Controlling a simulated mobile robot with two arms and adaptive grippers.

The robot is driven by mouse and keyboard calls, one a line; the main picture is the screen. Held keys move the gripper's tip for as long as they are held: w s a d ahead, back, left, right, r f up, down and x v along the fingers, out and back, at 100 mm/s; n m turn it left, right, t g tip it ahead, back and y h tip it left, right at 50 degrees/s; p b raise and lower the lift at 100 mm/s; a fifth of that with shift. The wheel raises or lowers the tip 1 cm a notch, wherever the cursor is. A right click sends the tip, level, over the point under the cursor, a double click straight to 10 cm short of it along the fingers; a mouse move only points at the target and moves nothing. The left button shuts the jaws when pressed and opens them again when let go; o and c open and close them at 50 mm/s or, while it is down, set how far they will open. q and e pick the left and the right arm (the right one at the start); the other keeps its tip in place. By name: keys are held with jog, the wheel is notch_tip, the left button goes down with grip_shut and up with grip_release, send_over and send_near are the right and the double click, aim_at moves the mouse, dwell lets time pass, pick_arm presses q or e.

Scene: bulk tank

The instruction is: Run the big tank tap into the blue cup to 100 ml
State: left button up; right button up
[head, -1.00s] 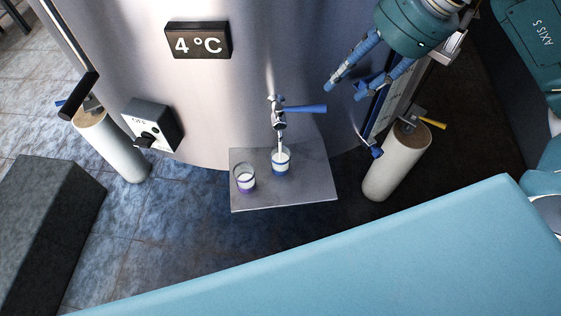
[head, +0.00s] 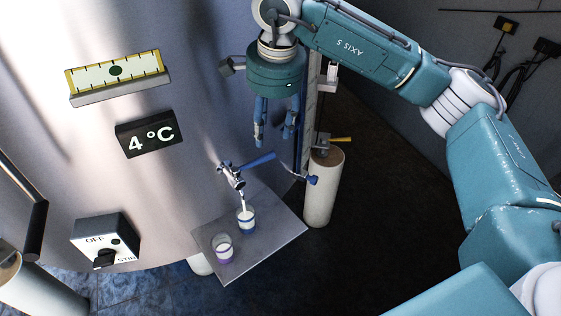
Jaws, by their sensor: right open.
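The tank tap (head: 232,178) sits low on the front of the steel tank, its blue lever (head: 258,160) pointing to the right and slightly up in the picture. A white stream shows between the spout and the blue-banded cup (head: 246,222), which stands on the shelf under the tap. White liquid shows in the cup; its exact level against any marks is too small to read. My right gripper (head: 275,138) is open and empty, fingers pointing down, above and right of the lever in the picture and apart from it. My left gripper is out of view.
A purple-banded cup (head: 223,254) with white in it stands beside the blue one on the grey shelf (head: 275,232). A switch box (head: 104,240) and a 4 °C display (head: 146,136) are on the tank. A pale leg (head: 322,190) with a yellow-handled valve stands at right.

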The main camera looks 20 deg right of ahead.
jog(key=p, duration=0.2)
send_over(271, 156)
jog(key=s, duration=0.1)
notch_tip(271, 156, down, 5)
jog(key=f, duration=0.1)
jog(key=f+p, duration=0.1)
jog(key=f, duration=0.2)
jog(key=shift+w+a+f, duration=0.15)
jog(key=shift+w+f, duration=0.25)
jog(key=shift+w+f+p, duration=0.1)
jog(key=shift+f+p, duration=0.2)
jog(key=shift+f, duration=0.2)
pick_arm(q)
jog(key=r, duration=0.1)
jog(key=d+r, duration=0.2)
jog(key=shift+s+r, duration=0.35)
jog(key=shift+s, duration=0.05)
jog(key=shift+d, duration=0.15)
pick_arm(e)
jog(key=shift+c, duration=0.3)
